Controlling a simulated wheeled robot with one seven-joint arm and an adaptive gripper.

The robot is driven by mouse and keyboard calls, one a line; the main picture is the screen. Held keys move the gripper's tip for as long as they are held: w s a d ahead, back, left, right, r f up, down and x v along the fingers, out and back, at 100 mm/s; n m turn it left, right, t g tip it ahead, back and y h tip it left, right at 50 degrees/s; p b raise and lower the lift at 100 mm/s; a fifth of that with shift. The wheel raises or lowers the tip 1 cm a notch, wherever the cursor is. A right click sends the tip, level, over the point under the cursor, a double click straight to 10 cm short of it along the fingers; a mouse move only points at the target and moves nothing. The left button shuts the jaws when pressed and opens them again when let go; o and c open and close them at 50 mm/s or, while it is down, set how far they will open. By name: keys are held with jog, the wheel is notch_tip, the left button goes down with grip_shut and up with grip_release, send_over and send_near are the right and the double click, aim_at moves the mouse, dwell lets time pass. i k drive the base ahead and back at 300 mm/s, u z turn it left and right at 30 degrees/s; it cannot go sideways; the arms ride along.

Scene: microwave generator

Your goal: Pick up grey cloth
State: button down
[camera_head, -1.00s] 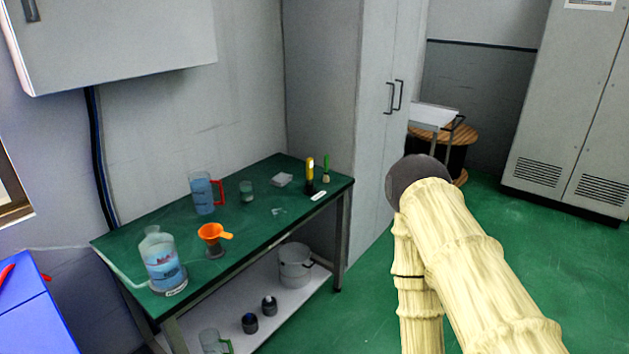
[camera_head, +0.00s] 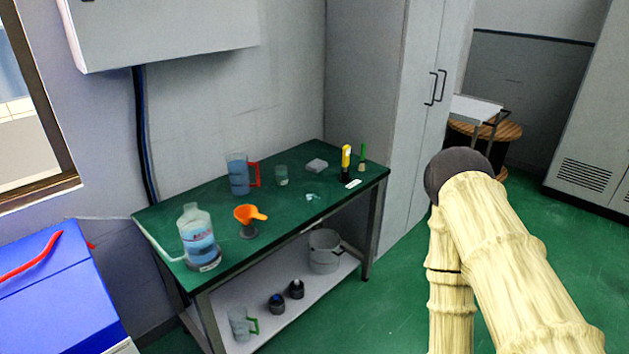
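A small light grey, block-like folded item (camera_head: 316,165) lies near the back edge of the green-topped table (camera_head: 215,215). It may be the grey cloth, but it is too small to be sure. A small pale, crumpled bit (camera_head: 313,197) lies nearer the middle of the tabletop. My arm, in a cream ribbed sleeve with a dark round end, rises at the right of the picture, apart from the table. My gripper is not in view.
Around the folded item stand a blue-filled jug (camera_head: 238,174), a small glass (camera_head: 282,175) and a yellow-and-black tool (camera_head: 346,163). An orange funnel (camera_head: 249,214) and a large bottle (camera_head: 198,238) are nearer. A blue box (camera_head: 60,300) stands left. Green floor is clear right of the table.

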aim_at(316, 166)
jog(key=z, duration=0.6)
jog(key=k, duration=0.75)
jog(key=z, duration=0.8)
jog(key=k, duration=0.45)
jog(key=z, duration=0.6)
jog(key=i, duration=1.55)
jog(key=u, duration=0.5)
jog(key=i, duration=1.6)
jog(key=u, duration=1.5)
jog(key=i, duration=0.8)
jog(key=u, duration=1)
